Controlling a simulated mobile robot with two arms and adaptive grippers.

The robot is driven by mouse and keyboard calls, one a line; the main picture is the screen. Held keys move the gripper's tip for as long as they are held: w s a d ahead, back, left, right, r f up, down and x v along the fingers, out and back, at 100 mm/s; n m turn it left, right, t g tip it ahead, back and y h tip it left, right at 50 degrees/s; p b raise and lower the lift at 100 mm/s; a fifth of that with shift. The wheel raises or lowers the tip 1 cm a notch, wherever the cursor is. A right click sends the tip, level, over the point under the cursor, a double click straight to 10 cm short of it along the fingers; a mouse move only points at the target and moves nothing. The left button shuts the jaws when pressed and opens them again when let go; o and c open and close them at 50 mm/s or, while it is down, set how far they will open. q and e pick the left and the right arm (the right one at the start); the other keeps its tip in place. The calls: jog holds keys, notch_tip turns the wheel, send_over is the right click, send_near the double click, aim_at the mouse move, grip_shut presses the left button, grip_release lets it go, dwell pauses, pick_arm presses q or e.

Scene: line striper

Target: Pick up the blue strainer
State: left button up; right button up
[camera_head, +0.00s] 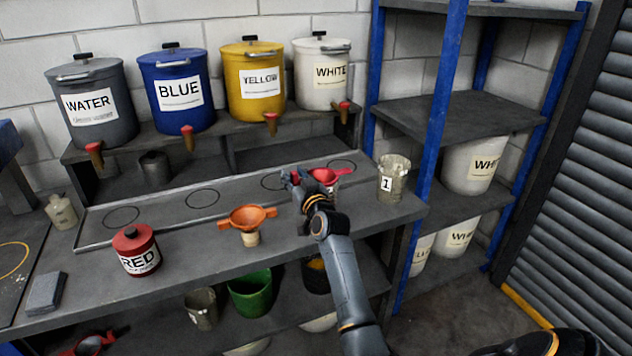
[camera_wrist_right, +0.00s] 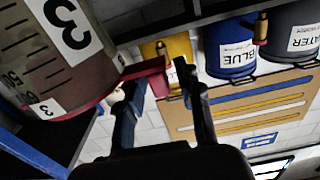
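No blue strainer shows in either view. A red strainer (camera_head: 327,175) sits on a container at the back right of the bench, largely hidden by my gripper. An orange strainer (camera_head: 248,217) rests on a small pale container in the middle of the bench. My right gripper (camera_head: 293,178) is at the left side of the red strainer. In the right wrist view its fingers (camera_wrist_right: 168,72) are apart, with a red handle (camera_wrist_right: 145,70) at the left finger; I cannot tell whether they touch. A cup marked 3 (camera_wrist_right: 45,50) is close on the left. My left gripper is not in view.
A RED pot (camera_head: 136,250), a grey block (camera_head: 46,292) and a cup marked 1 (camera_head: 394,178) stand on the bench. WATER, BLUE, YELLOW and WHITE drums line the raised shelf behind. A blue-posted rack (camera_head: 432,130) stands right. A green bucket (camera_head: 250,294) is below.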

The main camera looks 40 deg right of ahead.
grip_shut()
